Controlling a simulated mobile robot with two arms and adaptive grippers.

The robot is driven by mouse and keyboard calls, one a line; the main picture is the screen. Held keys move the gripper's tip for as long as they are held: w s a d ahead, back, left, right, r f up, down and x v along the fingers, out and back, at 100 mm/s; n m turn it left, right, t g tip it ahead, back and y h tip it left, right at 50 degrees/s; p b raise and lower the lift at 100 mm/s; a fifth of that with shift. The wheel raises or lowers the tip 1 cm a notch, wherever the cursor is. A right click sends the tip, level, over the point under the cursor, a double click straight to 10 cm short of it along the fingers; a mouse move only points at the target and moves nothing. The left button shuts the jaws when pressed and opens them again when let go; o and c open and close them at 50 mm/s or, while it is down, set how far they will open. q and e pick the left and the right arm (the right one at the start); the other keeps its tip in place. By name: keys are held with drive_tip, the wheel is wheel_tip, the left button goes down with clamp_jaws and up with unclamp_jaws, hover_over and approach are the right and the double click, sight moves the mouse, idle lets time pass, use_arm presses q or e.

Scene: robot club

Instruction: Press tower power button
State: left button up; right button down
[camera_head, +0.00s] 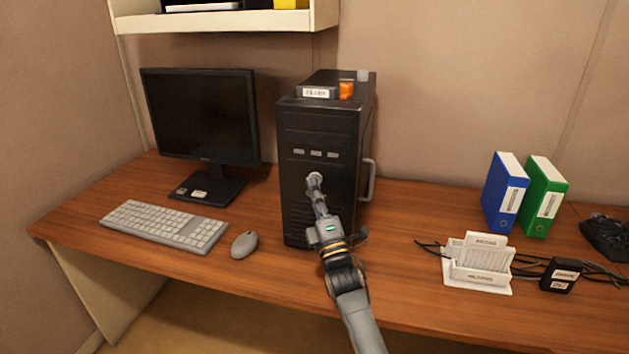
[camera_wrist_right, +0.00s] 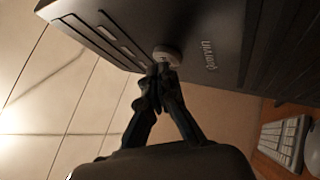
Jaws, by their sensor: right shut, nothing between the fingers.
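The black computer tower (camera_head: 318,125) stands upright on the wooden desk, its front facing me. Its round, pale power button (camera_head: 314,178) is on the front panel below a row of small grey slots. My right gripper (camera_head: 317,190) is shut and empty, with its fingertips at the button, seeming to touch it. In the right wrist view the shut fingertips (camera_wrist_right: 162,70) meet the edge of the button (camera_wrist_right: 167,54) on the tower front (camera_wrist_right: 225,40). Part of the button is hidden behind the fingertips. My left gripper is in neither view.
A dark monitor (camera_head: 200,115), a keyboard (camera_head: 164,226) and a mouse (camera_head: 244,244) are left of the tower. Blue (camera_head: 504,195) and green binders (camera_head: 543,198), a white card holder (camera_head: 478,264) and cables are at right. A shelf (camera_head: 225,20) hangs above.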

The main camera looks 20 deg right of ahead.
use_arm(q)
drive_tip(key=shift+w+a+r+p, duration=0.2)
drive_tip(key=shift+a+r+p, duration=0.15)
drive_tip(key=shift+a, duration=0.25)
use_arm(e)
drive_tip(key=shift+s+a, duration=0.45)
drive_tip(key=shift+s, duration=0.15)
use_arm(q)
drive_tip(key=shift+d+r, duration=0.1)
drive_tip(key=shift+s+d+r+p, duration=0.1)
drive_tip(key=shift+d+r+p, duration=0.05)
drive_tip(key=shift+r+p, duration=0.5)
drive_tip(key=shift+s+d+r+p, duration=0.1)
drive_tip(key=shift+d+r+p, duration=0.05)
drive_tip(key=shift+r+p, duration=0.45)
use_arm(e)
drive_tip(key=s+a, duration=0.3)
drive_tip(key=s, duration=0.2)
drive_tip(key=shift+a, duration=0.2)
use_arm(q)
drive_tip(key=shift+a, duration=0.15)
use_arm(e)
drive_tip(key=c, duration=2)
unclamp_jaws()
drive_tip(key=shift+c, duration=0.2)
